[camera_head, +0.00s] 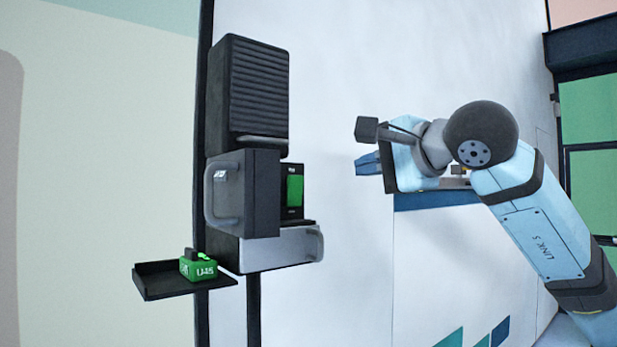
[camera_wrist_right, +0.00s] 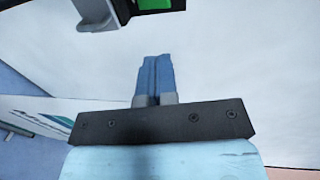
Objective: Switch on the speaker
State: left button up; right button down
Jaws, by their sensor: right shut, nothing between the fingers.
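A black ribbed box (camera_head: 258,90), which looks like the speaker, is mounted at the top of a stack of units on the wall in the head view. Below it, a green rocker switch (camera_head: 295,190) sits on a black plate, beside an opened dark cover (camera_head: 262,195) with a grey handle. I cannot tell the switch's position. My right gripper (camera_head: 366,163) is to the right of the switch, apart from it, with its blue fingers together and empty. In the right wrist view the fingers (camera_wrist_right: 156,75) point up towards a green patch (camera_wrist_right: 153,4) at the top edge. My left gripper is not in view.
A silver box (camera_head: 280,248) with a handle is below the cover. A small black shelf (camera_head: 165,282) at lower left carries a green block marked U-15 (camera_head: 198,266). The white wall (camera_head: 345,90) between the units and my right gripper is clear.

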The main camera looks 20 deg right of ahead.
aim_at(302, 179)
jog(key=shift+w, duration=0.1)
jog(key=p+x, duration=0.1)
jog(key=x, duration=0.3)
jog(key=p+x, duration=0.2)
jog(key=x, duration=0.3)
jog(key=r+p+x, duration=0.1)
jog(key=x, duration=0.4)
